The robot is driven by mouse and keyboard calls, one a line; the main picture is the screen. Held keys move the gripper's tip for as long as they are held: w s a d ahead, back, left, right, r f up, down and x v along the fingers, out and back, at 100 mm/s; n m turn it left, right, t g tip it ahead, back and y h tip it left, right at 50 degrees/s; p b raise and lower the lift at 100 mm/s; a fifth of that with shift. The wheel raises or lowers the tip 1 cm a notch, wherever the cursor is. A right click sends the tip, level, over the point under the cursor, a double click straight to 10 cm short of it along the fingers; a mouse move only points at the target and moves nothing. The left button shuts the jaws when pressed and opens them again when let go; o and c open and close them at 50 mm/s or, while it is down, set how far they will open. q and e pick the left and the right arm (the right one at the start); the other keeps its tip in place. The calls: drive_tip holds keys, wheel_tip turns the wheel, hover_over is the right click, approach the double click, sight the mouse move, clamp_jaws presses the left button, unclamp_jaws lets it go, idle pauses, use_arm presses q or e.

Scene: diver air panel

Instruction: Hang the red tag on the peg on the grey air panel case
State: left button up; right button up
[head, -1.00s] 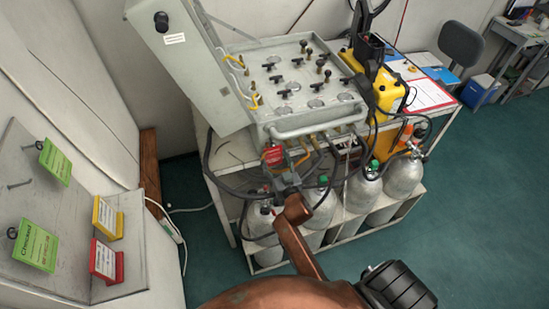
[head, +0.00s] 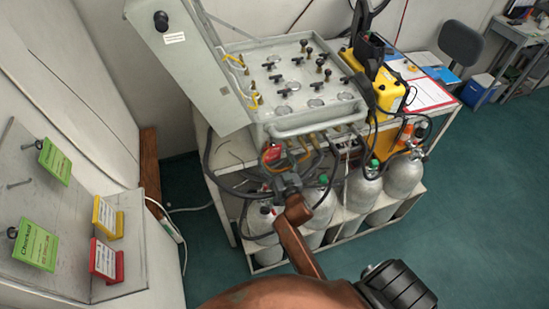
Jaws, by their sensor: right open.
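The grey air panel case (head: 300,128) stands open on a white cart. A small red tag (head: 272,153) is at its front left, below the front edge and beside yellow hoses. The peg cannot be made out, so I cannot tell whether the tag hangs on it. My right gripper (head: 284,168) is open just below and in front of the tag and covers its lower part. Whether it touches the tag is unclear. A second red tag (head: 105,262) sits in a holder on the board at left. My left gripper is not in view.
Grey cylinders (head: 361,186) stand on the cart's lower shelf, with black hoses around them close to my gripper. A yellow device (head: 390,92) is right of the case. The board (head: 70,215) at left holds green and yellow tags.

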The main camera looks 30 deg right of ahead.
drive_tip(key=v, duration=1.1)
drive_tip(key=shift+s, duration=0.3)
